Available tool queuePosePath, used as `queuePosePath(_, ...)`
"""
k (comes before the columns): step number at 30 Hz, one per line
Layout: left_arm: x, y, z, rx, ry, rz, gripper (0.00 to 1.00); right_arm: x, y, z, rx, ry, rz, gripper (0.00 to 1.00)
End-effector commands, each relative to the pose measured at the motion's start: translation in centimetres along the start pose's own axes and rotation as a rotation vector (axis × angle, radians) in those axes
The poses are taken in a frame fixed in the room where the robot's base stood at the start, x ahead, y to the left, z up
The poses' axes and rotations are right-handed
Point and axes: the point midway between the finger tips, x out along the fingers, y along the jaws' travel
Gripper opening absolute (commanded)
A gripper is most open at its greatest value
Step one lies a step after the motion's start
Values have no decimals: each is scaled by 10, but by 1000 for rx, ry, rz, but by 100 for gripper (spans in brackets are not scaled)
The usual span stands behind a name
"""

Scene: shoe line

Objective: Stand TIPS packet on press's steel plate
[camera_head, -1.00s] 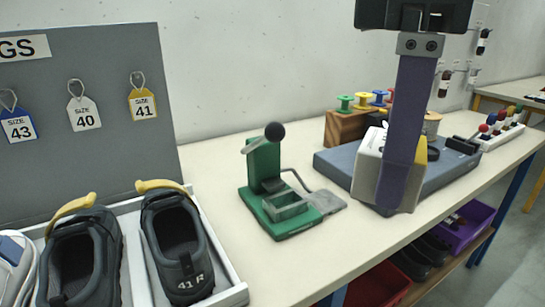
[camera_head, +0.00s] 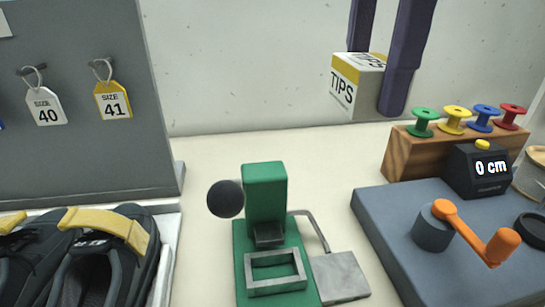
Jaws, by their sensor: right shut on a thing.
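The TIPS packet (camera_head: 345,92) is a small white box with a yellow band and the word TIPS on its side. My right gripper (camera_head: 378,85) is shut on it, one purple finger behind and one at its right side. It is held in the air, above and to the right of the press. The green press (camera_head: 265,195) stands on the table with a black ball on its lever. Its steel plate (camera_head: 340,276) lies flat and bare at the press's right foot. My left gripper is not in view.
A blue-grey board (camera_head: 390,235) with an orange crank (camera_head: 470,232) and a 0 cm display (camera_head: 480,168) stands right of the plate. A wooden spool rack (camera_head: 410,155) is behind it. Shoes (camera_head: 85,265) in a tray are at left, below a grey tag board (camera_head: 80,150).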

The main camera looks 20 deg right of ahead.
Motion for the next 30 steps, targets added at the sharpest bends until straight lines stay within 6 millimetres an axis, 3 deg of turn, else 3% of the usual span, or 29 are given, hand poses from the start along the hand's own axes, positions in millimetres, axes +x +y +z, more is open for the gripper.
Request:
queuePosePath(1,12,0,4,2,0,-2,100,14,1,2,-109,1,-1,8)
queuePosePath(12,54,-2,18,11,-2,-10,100,64,11,16,-1018,-1,-4,8)
queuePosePath(18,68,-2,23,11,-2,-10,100,82,14,22,-1380,-2,-8,8)
queuePosePath(26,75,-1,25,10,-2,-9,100,98,15,26,-1558,0,-14,8)
queuePosePath(30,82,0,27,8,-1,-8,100,133,14,26,-1564,1,-18,8)
